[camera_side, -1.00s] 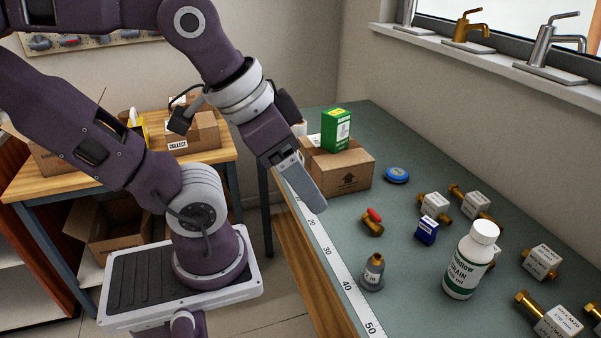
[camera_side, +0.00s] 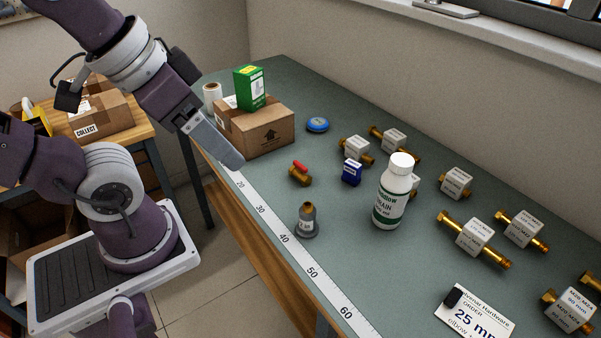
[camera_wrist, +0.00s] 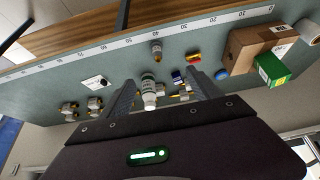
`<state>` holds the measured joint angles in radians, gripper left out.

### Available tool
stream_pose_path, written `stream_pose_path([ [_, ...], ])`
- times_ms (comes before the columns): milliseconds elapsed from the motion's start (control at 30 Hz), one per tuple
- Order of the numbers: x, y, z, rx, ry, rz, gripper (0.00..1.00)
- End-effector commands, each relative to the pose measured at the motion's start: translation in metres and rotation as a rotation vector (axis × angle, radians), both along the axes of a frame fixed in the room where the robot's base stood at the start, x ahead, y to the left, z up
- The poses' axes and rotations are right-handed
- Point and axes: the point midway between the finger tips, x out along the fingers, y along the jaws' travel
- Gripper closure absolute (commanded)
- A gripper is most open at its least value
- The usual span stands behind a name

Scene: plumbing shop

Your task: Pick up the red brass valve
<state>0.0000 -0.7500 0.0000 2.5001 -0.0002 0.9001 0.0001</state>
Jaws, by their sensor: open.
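The red brass valve (camera_side: 300,174) is a small brass body with a red handle. It lies on the green bench top near the ruler edge, in front of the cardboard box. It also shows in the wrist view (camera_wrist: 194,58), to the right of and beyond my fingers. My gripper (camera_side: 232,160) hangs above the bench's ruler edge, to the left of the valve and apart from it. In the wrist view my gripper (camera_wrist: 163,88) has its two fingers spread wide, with nothing held between them.
Close to the valve are a grey brass-topped fitting (camera_side: 308,220), a small blue box (camera_side: 352,172) and a white bottle (camera_side: 393,192). A cardboard box (camera_side: 265,134) carries a green carton (camera_side: 249,88). Several brass fittings with white tags and an order card (camera_side: 475,312) lie to the right.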

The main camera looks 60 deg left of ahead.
Motion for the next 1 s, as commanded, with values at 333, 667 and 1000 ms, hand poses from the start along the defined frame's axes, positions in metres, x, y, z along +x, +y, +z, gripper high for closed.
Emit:
stream_pose_path([
  [333,0.000,0.000,0.000,0.000,0.000,0.000,0.62],
  [667,0.008,0.002,0.000,0.009,0.041,-0.038,0.62],
  [1000,0.121,0.035,-0.077,0.375,0.617,-0.562,0.62],
])
